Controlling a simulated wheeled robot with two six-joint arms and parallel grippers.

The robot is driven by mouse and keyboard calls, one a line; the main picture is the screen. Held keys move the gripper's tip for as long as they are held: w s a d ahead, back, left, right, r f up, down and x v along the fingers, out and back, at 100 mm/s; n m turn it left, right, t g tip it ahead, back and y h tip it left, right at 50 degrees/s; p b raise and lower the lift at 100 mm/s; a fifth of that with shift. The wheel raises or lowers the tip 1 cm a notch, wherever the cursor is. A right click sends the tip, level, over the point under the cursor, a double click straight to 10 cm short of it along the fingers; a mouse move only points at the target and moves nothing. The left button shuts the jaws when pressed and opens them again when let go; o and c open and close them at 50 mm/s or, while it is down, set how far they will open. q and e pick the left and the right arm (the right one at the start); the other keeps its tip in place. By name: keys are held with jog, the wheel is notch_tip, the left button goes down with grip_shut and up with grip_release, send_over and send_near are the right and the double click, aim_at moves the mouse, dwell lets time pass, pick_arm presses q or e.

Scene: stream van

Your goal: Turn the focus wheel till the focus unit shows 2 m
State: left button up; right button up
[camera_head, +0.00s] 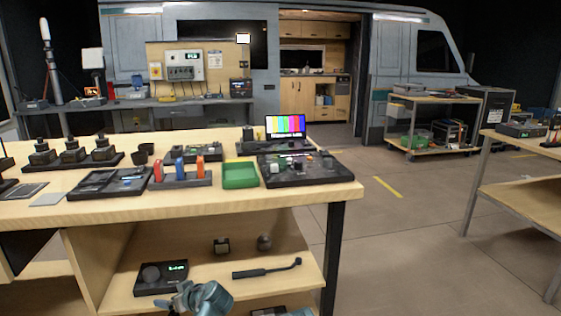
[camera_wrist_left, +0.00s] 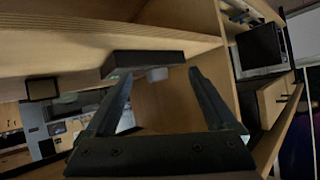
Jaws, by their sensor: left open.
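The focus unit (camera_head: 172,278) is a dark flat box on the lower shelf of the near bench. Its round dark focus wheel (camera_head: 150,273) is on the left and a small green display (camera_head: 177,267) is on the right; the digits are too small to read surely. My left gripper (camera_head: 190,298) is just in front of the unit, low in the head view. In the left wrist view, which looks upside down, my left gripper (camera_wrist_left: 159,75) is open and empty. The unit (camera_wrist_left: 140,64) and its wheel (camera_wrist_left: 157,74) appear beyond and between the fingertips, seemingly apart from them.
A dark bar with a bent end (camera_head: 267,270) and two small dark items (camera_head: 222,245) (camera_head: 264,242) lie on the same shelf. The bench top (camera_head: 240,203) overhangs the shelf, and a wooden panel (camera_head: 100,255) stands to its left.

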pick_arm(q)
jog(key=shift+s+d+f+m+g+h, duration=0.2)
jog(key=shift+s+d+f, duration=0.1)
jog(key=shift+s+f, duration=0.2)
jog(key=shift+s+d+f+m+g+h, duration=0.1)
jog(key=shift+s+d+f+m+g, duration=0.15)
jog(key=shift+s+f, duration=0.2)
